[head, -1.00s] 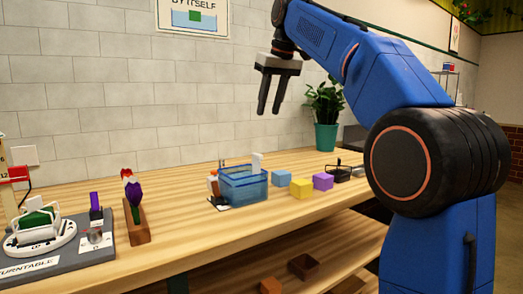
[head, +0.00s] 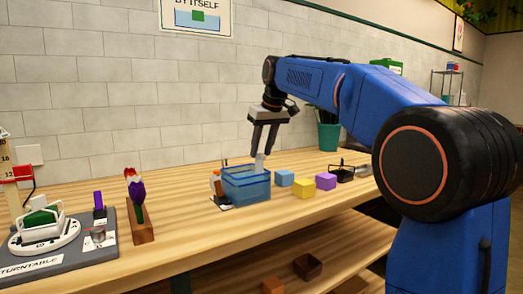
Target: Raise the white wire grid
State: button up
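A blue see-through tank (head: 246,188) stands on the wooden bench. A white upright tab (head: 260,163) rises at its back right rim; I cannot make out a wire grid below it, inside the tank. My gripper (head: 263,152) points down above the tank's back right, with its dark fingers apart and their tips near the top of the white tab. I cannot tell whether the tips are around the tab or just above it. Nothing is seen held.
Blue (head: 284,178), yellow (head: 301,188) and purple (head: 325,181) blocks lie right of the tank. A flower holder (head: 141,222) and a turntable station (head: 47,233) with a white wire frame stand left. A potted plant (head: 328,135) is behind.

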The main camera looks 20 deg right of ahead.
jog(key=shift+w+f, duration=0.1)
jog(key=shift+f, duration=0.15)
grip_shut()
jog(key=shift+r, duration=4.05)
grip_release()
